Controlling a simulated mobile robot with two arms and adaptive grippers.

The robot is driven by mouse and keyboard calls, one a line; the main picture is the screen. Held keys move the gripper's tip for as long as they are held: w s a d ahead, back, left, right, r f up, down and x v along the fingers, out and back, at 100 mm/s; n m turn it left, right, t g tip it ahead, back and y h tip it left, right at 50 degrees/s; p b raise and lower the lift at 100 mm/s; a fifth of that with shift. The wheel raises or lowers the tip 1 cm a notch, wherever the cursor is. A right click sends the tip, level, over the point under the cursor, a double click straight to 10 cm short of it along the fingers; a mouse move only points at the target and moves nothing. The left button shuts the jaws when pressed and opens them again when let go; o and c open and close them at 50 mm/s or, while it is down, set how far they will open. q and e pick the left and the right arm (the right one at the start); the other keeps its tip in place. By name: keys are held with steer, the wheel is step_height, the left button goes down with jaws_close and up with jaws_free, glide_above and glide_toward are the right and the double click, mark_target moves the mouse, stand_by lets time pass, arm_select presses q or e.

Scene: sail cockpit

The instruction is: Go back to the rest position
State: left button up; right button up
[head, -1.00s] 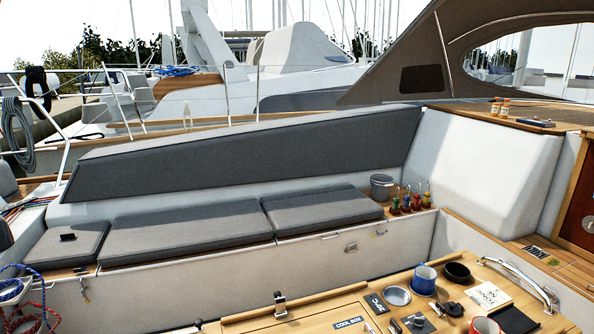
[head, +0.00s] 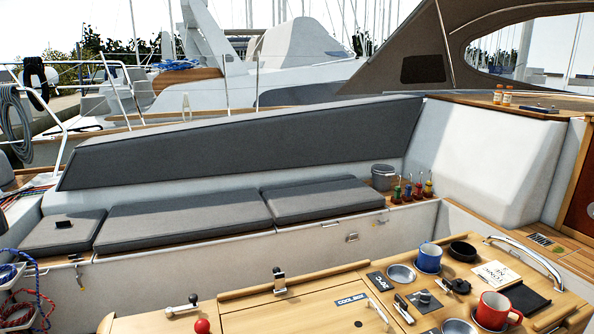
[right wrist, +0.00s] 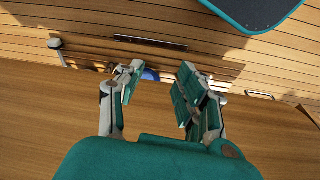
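Nothing is between the fingertips. Wooden planking lies beyond it, with a small blue item partly hidden behind the left finger. My left gripper is not in the head view, and my right gripper does not show there either.
The cockpit table (head: 250,304) is in front at lower right, with a blue mug (head: 429,258), a red mug (head: 494,310) and a black bowl (head: 462,251). Grey cushions (head: 185,225) line the bench behind. A grey bucket (head: 383,177) and several screwdrivers (head: 408,188) stand at its right end.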

arm_select(q)
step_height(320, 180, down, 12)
steer(key=b, duration=1)
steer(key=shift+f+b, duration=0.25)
steer(key=shift+b, duration=0.05)
arm_select(e)
steer(key=s+d+f, duration=0.1)
steer(key=s+f, duration=0.5)
steer(key=f, duration=0.4)
steer(key=s+d+f+g, duration=0.1)
steer(key=s+f, duration=0.5)
steer(key=f, duration=0.5)
steer(key=s+d+f, duration=0.1)
steer(key=s+f, duration=0.5)
steer(key=f, duration=0.5)
steer(key=shift+g, duration=0.3)
steer(key=shift+d, duration=0.1)
steer(key=shift+c, duration=0.4)
